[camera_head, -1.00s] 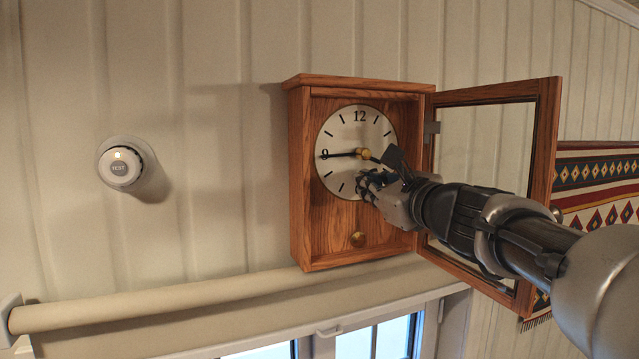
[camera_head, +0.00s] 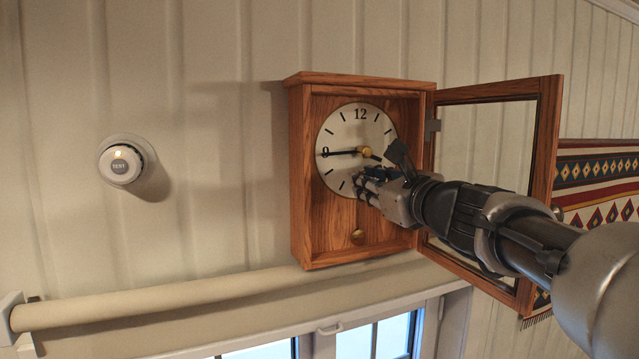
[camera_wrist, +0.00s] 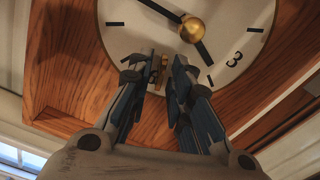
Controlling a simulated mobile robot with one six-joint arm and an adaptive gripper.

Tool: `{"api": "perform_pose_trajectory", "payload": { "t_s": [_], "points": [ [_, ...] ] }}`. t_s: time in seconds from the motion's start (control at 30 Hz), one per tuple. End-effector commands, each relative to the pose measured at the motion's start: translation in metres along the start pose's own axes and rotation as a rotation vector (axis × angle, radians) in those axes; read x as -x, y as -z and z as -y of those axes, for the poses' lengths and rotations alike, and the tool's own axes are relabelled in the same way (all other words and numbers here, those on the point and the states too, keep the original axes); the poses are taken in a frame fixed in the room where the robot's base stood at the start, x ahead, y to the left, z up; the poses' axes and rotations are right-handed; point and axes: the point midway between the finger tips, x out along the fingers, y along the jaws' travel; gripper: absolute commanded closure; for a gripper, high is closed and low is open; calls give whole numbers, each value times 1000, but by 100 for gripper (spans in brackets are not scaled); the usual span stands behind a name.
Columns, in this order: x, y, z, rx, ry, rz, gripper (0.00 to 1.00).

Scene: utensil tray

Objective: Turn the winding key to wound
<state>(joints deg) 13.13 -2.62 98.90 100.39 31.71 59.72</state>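The wooden wall clock (camera_head: 320,225) hangs with its glass door (camera_head: 545,150) swung open to the right. Its white dial (camera_head: 345,125) has black hands and a brass hub. The small brass winding key (camera_wrist: 158,72) stands on the lower dial in the wrist view. In the head view the key is hidden behind my gripper (camera_head: 360,185). My gripper also shows in the wrist view (camera_wrist: 167,72), with its fingers on either side of the key. The fingers are apart. The key is close to the left finger, with a gap to the right one; contact is unclear.
The door stands beside my arm. A round TEST device (camera_head: 122,162) is on the left wall, and a rolled blind (camera_head: 160,304) lies below. A patterned textile (camera_head: 600,185) hangs at right.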

Motion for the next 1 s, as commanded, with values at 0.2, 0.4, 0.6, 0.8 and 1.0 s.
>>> {"api": "perform_pose_trajectory", "payload": {
  "t_s": [0.2, 0.4, 0.6, 0.8, 1.0],
  "points": [
    [0, 0, 0, 0, 0, -1, 75],
    [4, 0, 0, 1, 1, -1, 75],
    [35, 0, 1, 2, 4, 0, 75],
    [65, 0, 1, 0, 3, -1, 75],
    [75, 1, 0, 1, 0, -1, 75]
  ]
}}
